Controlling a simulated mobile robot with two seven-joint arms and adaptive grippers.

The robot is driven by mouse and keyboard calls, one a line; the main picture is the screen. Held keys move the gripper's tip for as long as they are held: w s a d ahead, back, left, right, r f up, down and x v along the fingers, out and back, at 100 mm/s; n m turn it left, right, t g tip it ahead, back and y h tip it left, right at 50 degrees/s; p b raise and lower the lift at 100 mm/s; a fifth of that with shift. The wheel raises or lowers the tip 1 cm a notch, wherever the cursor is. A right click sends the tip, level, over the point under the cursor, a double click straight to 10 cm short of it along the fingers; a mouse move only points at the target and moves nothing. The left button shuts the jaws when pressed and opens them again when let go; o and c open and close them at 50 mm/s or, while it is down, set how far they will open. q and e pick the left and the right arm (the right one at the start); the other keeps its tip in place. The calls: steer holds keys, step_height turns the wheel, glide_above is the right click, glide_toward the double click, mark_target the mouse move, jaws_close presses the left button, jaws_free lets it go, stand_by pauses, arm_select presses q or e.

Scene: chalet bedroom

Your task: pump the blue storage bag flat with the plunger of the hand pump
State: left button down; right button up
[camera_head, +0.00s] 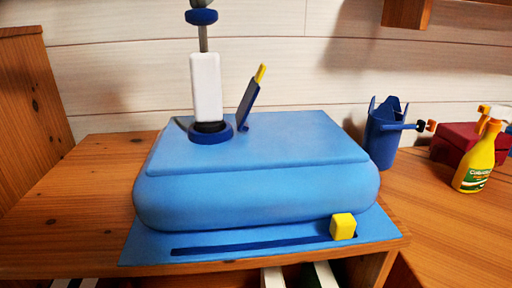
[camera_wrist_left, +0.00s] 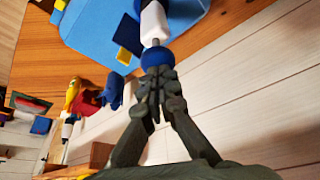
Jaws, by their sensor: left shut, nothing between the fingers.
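The blue storage bag (camera_head: 270,190) lies puffed up and thick on a wooden surface. The hand pump's white barrel (camera_head: 206,88) stands upright on it, on a dark blue round base (camera_head: 211,133). A grey rod rises from the barrel to the plunger's blue knob (camera_head: 202,17), so the plunger is up. My left gripper (camera_head: 200,4) is mostly cut off by the top edge, right above the knob. In the wrist view its fingers (camera_wrist_left: 157,72) are shut at the blue knob (camera_wrist_left: 155,58), apparently touching its top. My right gripper is not in view.
A dark blue lever with a yellow tip (camera_head: 261,73) leans beside the pump. A yellow slider (camera_head: 343,226) sits on the bag's front seal strip. At right stand a blue container (camera_head: 383,142), a dark red box (camera_head: 457,143) and a yellow spray bottle (camera_head: 478,162). A plank wall is behind.

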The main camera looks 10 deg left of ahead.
mark_target(200, 18)
arm_select(q)
steer(key=shift+f+b, duration=1.35)
steer(key=shift+f, duration=1.4)
step_height(200, 18, up, 3)
steer(key=p, duration=0.3)
steer(key=shift+r+p, duration=0.45)
steer(key=shift+r, duration=0.65)
steer(key=shift+f+b, duration=2)
steer(key=shift+f, duration=1.55)
step_height(200, 18, up, 3)
steer(key=p, duration=0.3)
steer(key=shift+r, duration=0.15)
steer(key=shift+r+p, duration=0.5)
steer(key=shift+r, duration=0.4)
